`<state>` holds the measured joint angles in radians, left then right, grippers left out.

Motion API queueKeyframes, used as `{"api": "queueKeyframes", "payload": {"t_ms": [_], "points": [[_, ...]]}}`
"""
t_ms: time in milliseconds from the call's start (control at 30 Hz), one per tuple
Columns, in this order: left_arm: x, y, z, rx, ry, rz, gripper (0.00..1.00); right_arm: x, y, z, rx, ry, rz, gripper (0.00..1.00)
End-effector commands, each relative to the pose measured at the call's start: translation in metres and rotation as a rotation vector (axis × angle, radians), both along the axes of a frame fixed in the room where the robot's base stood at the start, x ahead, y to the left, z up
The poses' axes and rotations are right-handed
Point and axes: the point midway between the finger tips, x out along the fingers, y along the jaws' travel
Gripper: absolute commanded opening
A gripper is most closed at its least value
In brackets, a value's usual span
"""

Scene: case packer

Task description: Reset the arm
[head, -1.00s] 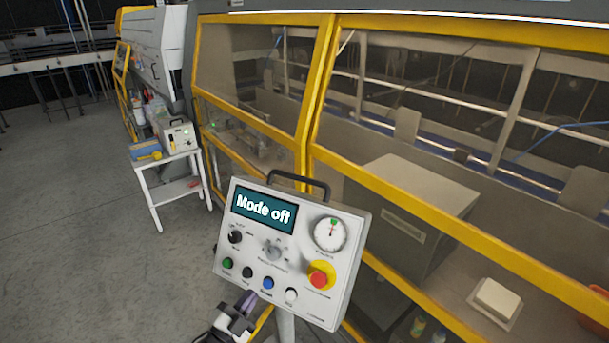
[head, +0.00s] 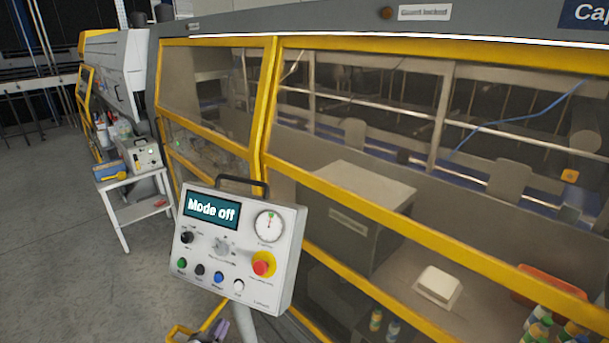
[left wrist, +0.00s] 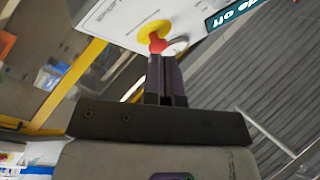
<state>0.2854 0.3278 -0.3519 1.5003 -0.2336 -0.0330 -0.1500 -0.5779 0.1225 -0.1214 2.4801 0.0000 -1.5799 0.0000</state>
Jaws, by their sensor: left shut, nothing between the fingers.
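The grey control box (head: 245,290) stands on a post, with a screen (head: 211,210) reading "Mode off". It has a red button on a yellow base (head: 262,265), a round dial (head: 269,226), knobs and a row of small coloured buttons. My left gripper (head: 219,329) shows only partly at the bottom edge of the head view, below the box. In the left wrist view my left gripper (left wrist: 167,62) is shut and empty, its dark fingers pointing toward the box. The red button (left wrist: 157,43) appears just beyond the fingertips there; the exact gap is unclear. My right gripper is not in view.
A yellow-framed machine enclosure (head: 268,110) with clear panels runs behind the box. A white side table (head: 130,186) holding equipment stands at the left. Several bottles (head: 538,330) are at the lower right. The floor at the left is open.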

Motion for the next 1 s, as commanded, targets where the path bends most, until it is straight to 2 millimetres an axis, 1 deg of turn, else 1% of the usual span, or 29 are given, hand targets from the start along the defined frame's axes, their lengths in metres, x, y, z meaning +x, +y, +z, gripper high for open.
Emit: {"api": "queueKeyframes", "payload": {"t_ms": [33, 100, 267, 367, 467, 533, 567, 667, 767, 800, 900, 967, 1000], "points": [[0.001, 0.003, -0.007, -0.003, 0.044, 0.027, 0.0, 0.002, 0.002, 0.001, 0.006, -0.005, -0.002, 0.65], [0.002, 0.008, -0.013, -0.006, 0.105, 0.07, 0.0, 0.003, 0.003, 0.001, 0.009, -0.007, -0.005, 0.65], [-0.001, 0.02, -0.017, -0.033, 0.26, 0.187, 0.0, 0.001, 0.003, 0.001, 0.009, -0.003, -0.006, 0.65], [-0.009, 0.027, -0.008, -0.068, 0.37, 0.278, 0.0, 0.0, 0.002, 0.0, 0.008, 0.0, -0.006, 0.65], [-0.023, 0.031, 0.008, -0.115, 0.476, 0.363, 0.0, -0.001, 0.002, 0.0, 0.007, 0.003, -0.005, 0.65], [-0.039, 0.032, 0.022, -0.152, 0.545, 0.41, 0.0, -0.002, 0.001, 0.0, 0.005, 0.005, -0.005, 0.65], [-0.048, 0.031, 0.026, -0.17, 0.579, 0.427, 0.0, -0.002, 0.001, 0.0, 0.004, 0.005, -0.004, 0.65], [-0.086, 0.027, 0.034, -0.221, 0.699, 0.475, 0.0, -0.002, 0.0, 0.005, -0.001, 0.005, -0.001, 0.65], [-0.14, 0.022, 0.036, -0.27, 0.832, 0.505, 0.0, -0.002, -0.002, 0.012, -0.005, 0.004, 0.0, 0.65], [-0.164, 0.019, 0.036, -0.287, 0.882, 0.51, 0.0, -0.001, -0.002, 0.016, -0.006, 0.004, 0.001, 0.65], [-0.216, 0.014, 0.036, -0.328, 0.966, 0.504, 0.0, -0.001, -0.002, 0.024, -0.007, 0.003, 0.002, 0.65], [-0.242, 0.011, 0.036, -0.355, 0.99, 0.495, 0.0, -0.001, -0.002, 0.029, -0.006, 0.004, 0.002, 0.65], [-0.258, 0.01, 0.035, -0.37, 1.008, 0.494, 0.0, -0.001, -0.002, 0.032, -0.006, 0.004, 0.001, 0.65]]}}
